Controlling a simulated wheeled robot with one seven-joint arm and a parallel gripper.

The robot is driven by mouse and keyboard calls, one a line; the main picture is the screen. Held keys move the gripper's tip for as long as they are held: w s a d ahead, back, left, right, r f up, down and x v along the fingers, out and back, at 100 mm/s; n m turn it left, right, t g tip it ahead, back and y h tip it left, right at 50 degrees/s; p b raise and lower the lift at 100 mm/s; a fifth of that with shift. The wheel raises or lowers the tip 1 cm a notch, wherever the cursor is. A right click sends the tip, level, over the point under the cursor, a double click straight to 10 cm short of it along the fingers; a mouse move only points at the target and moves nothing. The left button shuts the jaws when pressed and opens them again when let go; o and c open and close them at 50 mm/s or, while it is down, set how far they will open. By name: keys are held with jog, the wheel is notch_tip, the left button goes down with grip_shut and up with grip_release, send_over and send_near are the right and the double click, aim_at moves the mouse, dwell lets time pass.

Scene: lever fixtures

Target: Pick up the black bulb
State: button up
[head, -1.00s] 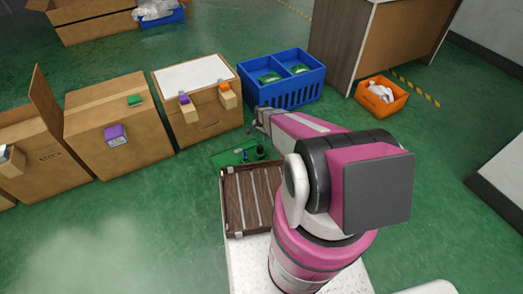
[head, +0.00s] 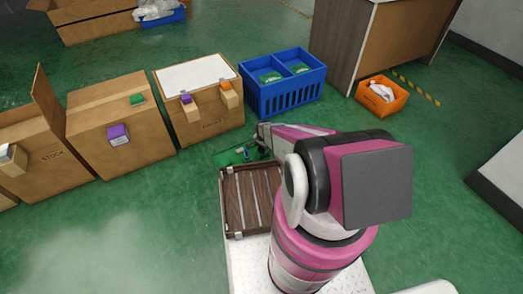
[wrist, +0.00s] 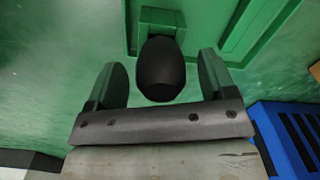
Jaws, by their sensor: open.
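The black bulb (wrist: 161,70) is a dark rounded knob at the end of a green stem (wrist: 162,22) in the wrist view. My gripper (wrist: 160,82) is open, with one finger on each side of the bulb and a gap visible on both sides. In the head view my gripper (head: 262,146) is low over the green fixture (head: 232,155), at the far edge of the brown slatted tray. The bulb cannot be made out clearly in the head view, as the gripper covers that spot.
The brown slatted tray (head: 232,201) lies in front of the fixture. A blue crate (head: 284,98) stands behind my gripper; its blue side shows at right in the wrist view (wrist: 285,135). Cardboard boxes (head: 115,128) line the left. An orange bin (head: 384,104) sits at right.

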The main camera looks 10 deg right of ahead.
jog(key=shift+w+f, duration=0.1)
jog(key=shift+f, duration=0.5)
jog(key=c, duration=1)
jog(key=shift+r, duration=0.15)
